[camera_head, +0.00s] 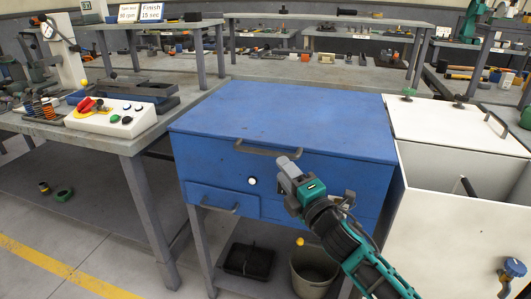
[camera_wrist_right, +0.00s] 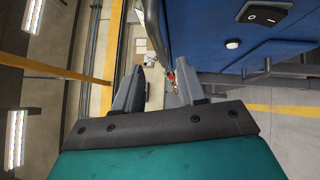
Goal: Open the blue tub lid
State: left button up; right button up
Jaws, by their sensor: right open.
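The blue tub (camera_head: 230,165) stands on grey legs in the middle of the head view. Its flat blue lid (camera_head: 290,115) lies down over the top, shut. A dark bar handle (camera_head: 262,151) sits along the lid's front edge. My right gripper (camera_head: 288,168) is in front of the tub, just below and right of the handle, and hides part of the front. In the right wrist view its two fingers (camera_wrist_right: 158,88) stand apart with nothing between them. The tub's blue front (camera_wrist_right: 200,35) with a black switch (camera_wrist_right: 262,14) is beside them. My left gripper is not in view.
A white tub (camera_head: 440,220) with an open basin stands close on the right. A workbench (camera_head: 130,138) with a control box (camera_head: 110,118) is on the left. A bucket (camera_head: 313,270) and a black tray (camera_head: 248,260) sit below the blue tub. The lid's top is clear.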

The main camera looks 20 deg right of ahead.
aim_at(271, 155)
jog(key=x, duration=0.8)
jog(key=shift+w+a, duration=0.1)
jog(key=shift+w, duration=0.1)
grip_shut()
dwell(0.4)
